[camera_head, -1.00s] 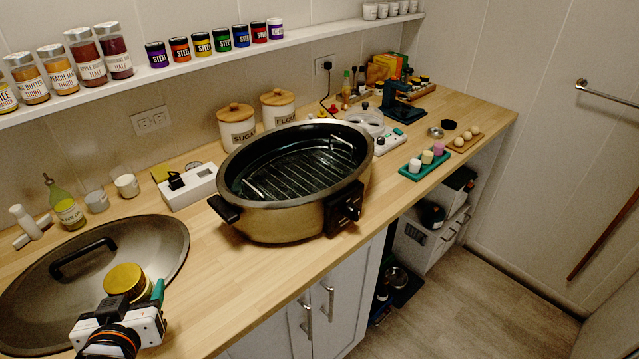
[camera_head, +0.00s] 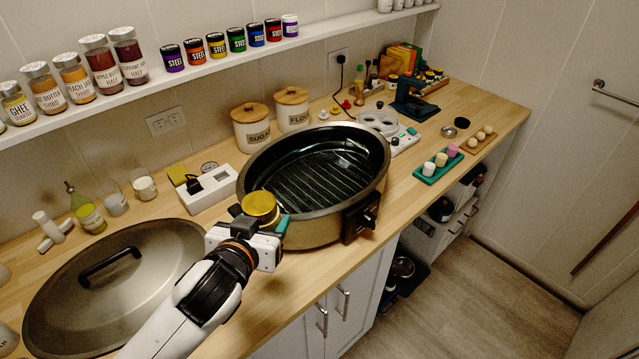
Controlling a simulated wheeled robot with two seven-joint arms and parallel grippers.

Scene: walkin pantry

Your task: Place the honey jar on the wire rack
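The honey jar (camera_head: 260,207) shows as a gold lid, with its body mostly hidden by my gripper. My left gripper (camera_head: 266,222) is shut around it and holds it upright at the near left side of the roaster pan (camera_head: 297,232). The jar overlaps the pan's rim in the picture; I cannot tell whether they touch. The wire rack (camera_head: 318,172) lies inside the open, dark-lined pan, its parallel bars bare. My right gripper is not in view.
The large pan lid (camera_head: 150,262) lies on the counter at left. Sugar (camera_head: 252,128) and flour (camera_head: 292,110) canisters stand behind the pan. A white switch box (camera_head: 208,189) is left of it. Spice jars line the shelf above (camera_head: 190,72).

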